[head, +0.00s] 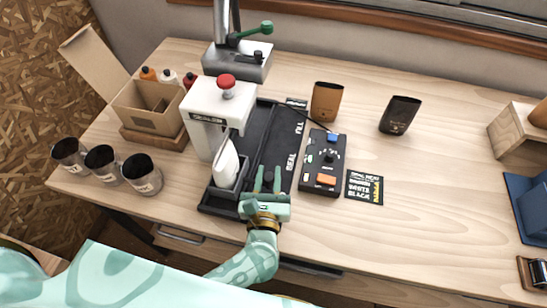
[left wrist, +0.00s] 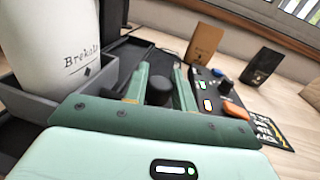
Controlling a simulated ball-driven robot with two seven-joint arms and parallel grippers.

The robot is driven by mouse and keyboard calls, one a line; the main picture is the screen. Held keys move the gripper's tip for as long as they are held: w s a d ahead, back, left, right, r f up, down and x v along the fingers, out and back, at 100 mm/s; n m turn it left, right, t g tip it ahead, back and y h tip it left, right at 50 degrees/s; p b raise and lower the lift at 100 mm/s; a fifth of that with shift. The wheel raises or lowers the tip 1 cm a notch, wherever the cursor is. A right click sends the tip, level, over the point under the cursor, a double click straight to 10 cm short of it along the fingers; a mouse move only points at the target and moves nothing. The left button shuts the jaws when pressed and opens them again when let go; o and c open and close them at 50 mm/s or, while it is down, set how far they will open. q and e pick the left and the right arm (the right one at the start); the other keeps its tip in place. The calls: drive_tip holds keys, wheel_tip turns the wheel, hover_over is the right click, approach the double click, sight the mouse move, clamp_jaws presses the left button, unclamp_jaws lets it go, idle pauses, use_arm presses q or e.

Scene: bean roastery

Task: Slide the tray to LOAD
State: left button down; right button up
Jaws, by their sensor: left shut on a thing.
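The small dark grey tray (head: 221,192) stands on the black slide base (head: 268,140), near its front end. A white pouch (head: 226,160) stands upright in it; the pouch (left wrist: 60,45) and the tray wall (left wrist: 28,98) also show in the left wrist view. My left gripper (head: 267,180) is right of the tray. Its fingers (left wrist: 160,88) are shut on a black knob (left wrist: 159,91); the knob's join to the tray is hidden. SEAL and FILL labels show along the base's right side; no LOAD label is visible. My right gripper is not in view.
A white press with a red button (head: 226,81) stands behind the tray. A control box (head: 322,165) is close right of the base. Several dark cups (head: 142,174) and a cardboard box (head: 146,118) are left. Brown (head: 326,101) and black (head: 400,115) pouches stand behind right.

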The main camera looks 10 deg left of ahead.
use_arm(q)
drive_tip(key=s, duration=0.2)
drive_tip(key=shift+s+f, duration=0.1)
drive_tip(key=shift+s, duration=0.25)
drive_tip(key=shift+f, duration=0.1)
drive_tip(key=c, duration=1.2)
unclamp_jaws()
drive_tip(key=shift+s, duration=0.2)
drive_tip(key=shift+w, duration=0.1)
